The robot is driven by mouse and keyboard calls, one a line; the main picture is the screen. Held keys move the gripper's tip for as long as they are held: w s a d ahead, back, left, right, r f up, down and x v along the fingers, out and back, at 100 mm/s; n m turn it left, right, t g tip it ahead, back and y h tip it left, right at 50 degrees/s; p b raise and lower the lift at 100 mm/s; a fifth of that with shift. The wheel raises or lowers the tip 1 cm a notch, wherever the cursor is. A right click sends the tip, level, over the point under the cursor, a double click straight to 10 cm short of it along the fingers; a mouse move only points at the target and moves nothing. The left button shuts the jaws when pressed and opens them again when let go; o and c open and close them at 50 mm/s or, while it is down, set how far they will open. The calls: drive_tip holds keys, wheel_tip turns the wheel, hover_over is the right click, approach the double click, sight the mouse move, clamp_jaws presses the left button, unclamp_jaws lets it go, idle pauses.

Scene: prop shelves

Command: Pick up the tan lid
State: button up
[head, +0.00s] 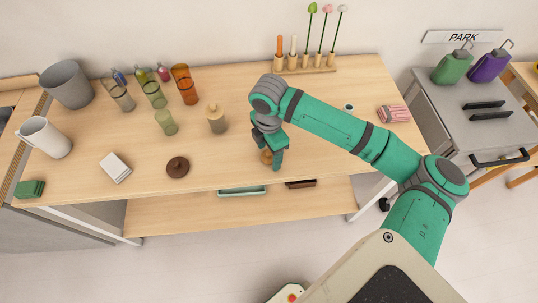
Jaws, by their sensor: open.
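A small tan, knobbed thing (266,157), which looks like the tan lid, sits near the front edge of the wooden table (100,185) in the head view. My gripper (273,161) points down right at it, with a green finger at its right side. My gripper is open. The gripper and wrist hide part of the lid, and I cannot tell whether the fingers touch it. A dark brown round lid (177,167) lies further left on the table.
Several coloured glasses, such as an amber one (185,84), stand at the back left. A white pitcher (45,138), grey bucket (67,84) and white cards (115,167) are left. A rack with flowers (305,69) stands behind. A striped pink thing (393,113) lies right.

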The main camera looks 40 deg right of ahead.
drive_tip(key=shift+s+d, duration=0.1)
drive_tip(key=c, duration=1.1)
